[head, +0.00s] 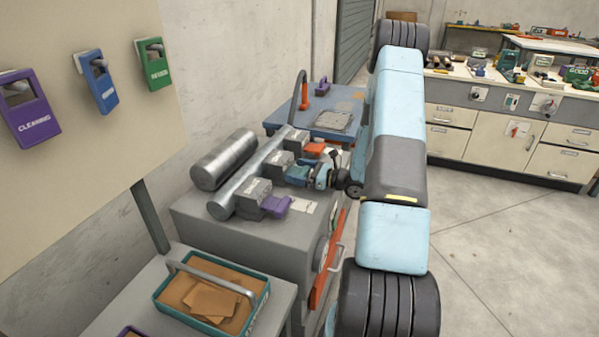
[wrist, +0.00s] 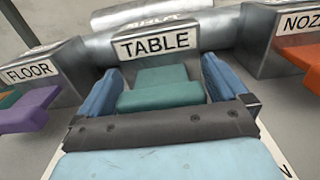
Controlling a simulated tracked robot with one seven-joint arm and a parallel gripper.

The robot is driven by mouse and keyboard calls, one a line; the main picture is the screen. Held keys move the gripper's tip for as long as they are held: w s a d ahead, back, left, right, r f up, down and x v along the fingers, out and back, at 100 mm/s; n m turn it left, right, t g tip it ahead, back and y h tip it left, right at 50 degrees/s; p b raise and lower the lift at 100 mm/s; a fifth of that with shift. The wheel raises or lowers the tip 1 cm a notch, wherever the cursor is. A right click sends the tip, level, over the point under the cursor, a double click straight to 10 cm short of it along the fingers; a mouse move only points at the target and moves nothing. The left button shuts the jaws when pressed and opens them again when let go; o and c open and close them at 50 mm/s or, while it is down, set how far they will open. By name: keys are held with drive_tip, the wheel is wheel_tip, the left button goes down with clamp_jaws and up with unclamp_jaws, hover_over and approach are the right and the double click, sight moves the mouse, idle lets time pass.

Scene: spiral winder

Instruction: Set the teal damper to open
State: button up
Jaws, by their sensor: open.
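The teal damper (wrist: 160,92) is a stepped handle on a grey block labelled TABLE (wrist: 155,44), in the middle of the wrist view. In the head view the teal damper (head: 297,173) sits between a purple and an orange handle, partly hidden by my gripper (head: 318,176). My gripper is open, and its blue fingers (wrist: 162,82) stand on the left and right of the teal handle. I cannot tell whether either finger touches it. A white label plate lies mostly hidden under my gripper; only an N shows at lower right.
A purple handle (wrist: 38,107) at the FLOOR block is close on the left. An orange handle (wrist: 305,60) at the NOZ… block is close on the right. A metal pipe (head: 250,172) runs behind the blocks on the grey machine (head: 235,235). A teal box (head: 215,300) stands in front.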

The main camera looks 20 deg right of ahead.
drive_tip(key=c, duration=1.2)
